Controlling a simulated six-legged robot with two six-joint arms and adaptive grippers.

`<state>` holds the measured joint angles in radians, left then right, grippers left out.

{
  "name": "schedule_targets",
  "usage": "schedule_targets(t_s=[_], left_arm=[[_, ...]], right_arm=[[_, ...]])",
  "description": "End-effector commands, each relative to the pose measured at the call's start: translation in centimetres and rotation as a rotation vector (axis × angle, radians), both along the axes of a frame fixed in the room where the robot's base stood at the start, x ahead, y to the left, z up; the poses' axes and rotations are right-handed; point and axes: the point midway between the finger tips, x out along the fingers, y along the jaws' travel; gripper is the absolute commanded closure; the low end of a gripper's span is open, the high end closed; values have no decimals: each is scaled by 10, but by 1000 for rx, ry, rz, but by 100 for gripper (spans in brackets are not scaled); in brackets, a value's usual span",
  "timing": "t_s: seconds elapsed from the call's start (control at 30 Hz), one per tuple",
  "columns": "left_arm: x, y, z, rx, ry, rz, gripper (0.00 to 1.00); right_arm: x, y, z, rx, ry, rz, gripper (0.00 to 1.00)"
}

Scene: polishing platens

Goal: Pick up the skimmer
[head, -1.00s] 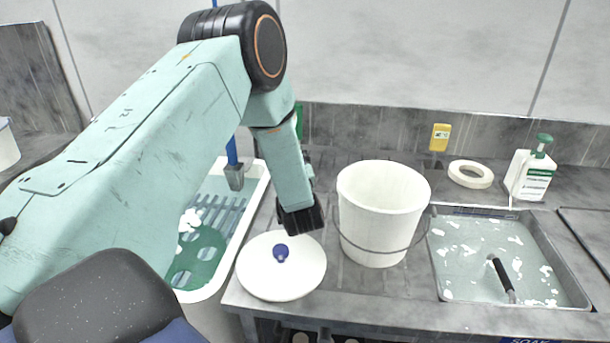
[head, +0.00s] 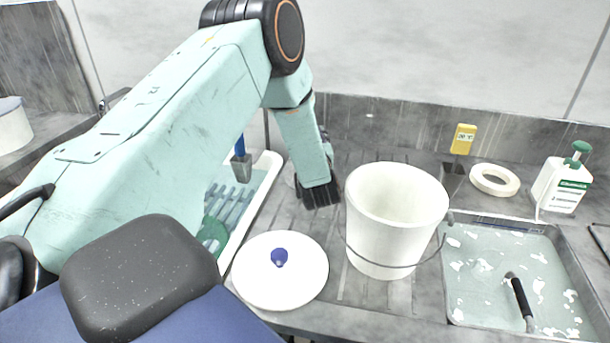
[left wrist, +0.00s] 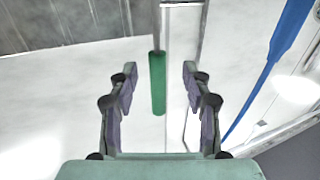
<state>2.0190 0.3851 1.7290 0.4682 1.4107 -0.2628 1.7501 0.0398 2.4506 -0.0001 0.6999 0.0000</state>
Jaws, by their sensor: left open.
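A grey rod with a green grip (left wrist: 157,84) hangs in the left wrist view, between the fingers of my left gripper (left wrist: 160,96) as seen from the wrist. The fingers are apart and empty; I cannot tell how far beyond them the grip lies. The green grip is hidden behind my arm in the head view. A black-handled tool (head: 520,300) lies in the soak basin, its head under cloudy liquid. A blue-handled tool (head: 240,158) with a grey block stands at the left tub. I cannot tell for certain which tool is the skimmer. My right gripper is not in view.
A white bucket (head: 386,235) stands on the counter right of my forearm. A white lid with a blue knob (head: 279,256) lies in front. The soak basin (head: 560,262), tape ring (head: 494,180) and pump bottle (head: 562,180) are at the right. A white tub (head: 266,172) is at the left.

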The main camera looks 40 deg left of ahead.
Motion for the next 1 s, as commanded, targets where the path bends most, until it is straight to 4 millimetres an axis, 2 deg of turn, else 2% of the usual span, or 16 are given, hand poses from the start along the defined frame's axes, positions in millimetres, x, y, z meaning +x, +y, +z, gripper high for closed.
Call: schedule_targets(t_s=[0.23, 0.57, 1.0], left_arm=[[24, 24, -1, 1, -2, 1, 51], [32, 28, -1, 1, 1, -1, 51], [32, 28, -1, 0, 0, 0, 87]], right_arm=[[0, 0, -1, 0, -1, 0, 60], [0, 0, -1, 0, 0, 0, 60], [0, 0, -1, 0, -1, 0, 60]])
